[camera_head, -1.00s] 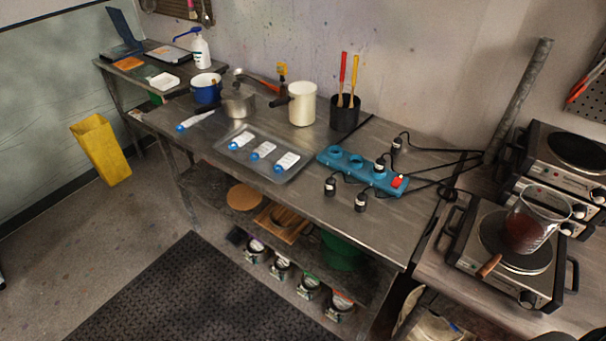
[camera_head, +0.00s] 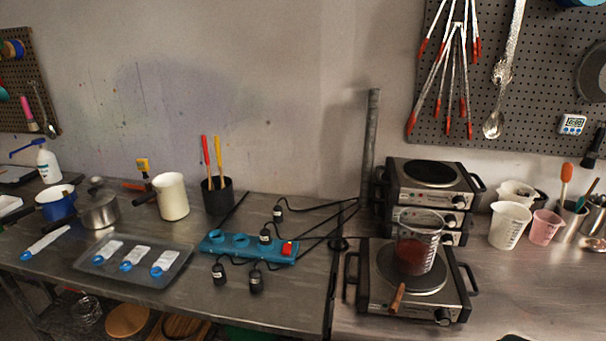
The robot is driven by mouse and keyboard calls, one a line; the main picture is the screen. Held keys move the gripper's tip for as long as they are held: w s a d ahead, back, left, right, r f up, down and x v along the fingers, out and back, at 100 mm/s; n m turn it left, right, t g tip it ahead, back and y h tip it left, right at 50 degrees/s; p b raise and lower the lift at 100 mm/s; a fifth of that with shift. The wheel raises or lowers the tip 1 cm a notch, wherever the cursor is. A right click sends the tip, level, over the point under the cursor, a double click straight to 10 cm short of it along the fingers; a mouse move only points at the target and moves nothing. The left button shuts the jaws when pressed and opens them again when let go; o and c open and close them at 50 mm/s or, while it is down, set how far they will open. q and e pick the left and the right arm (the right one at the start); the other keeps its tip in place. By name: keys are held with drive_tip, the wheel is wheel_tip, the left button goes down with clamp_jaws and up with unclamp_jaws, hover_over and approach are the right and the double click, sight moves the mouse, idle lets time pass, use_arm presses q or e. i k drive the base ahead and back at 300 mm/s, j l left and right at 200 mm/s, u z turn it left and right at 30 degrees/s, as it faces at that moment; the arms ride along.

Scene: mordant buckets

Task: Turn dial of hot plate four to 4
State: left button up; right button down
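Several hot plates stand on the right-hand metal bench. The front hot plate (camera_head: 375,296) carries a glass beaker (camera_head: 417,251) of dark red liquid, with a brown wooden handle lying at its front. Its dial (camera_head: 442,316) is at the right of its front face. Behind it is a stack of hot plates, with the top hot plate (camera_head: 433,174) bare and its dial (camera_head: 459,200) facing forward. The lower ones are partly hidden by the beaker. I cannot read which plate is number four or any dial setting. Neither gripper is in view.
A blue power strip (camera_head: 246,248) with black plugs and cables lies on the left bench, beside a tray (camera_head: 133,264) of blue-tipped items. A metal pole (camera_head: 370,146) stands left of the stack. A white cup (camera_head: 509,226) and pink cup (camera_head: 544,228) stand right of it.

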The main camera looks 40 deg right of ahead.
sight(442, 317)
drive_tip(key=z, duration=2)
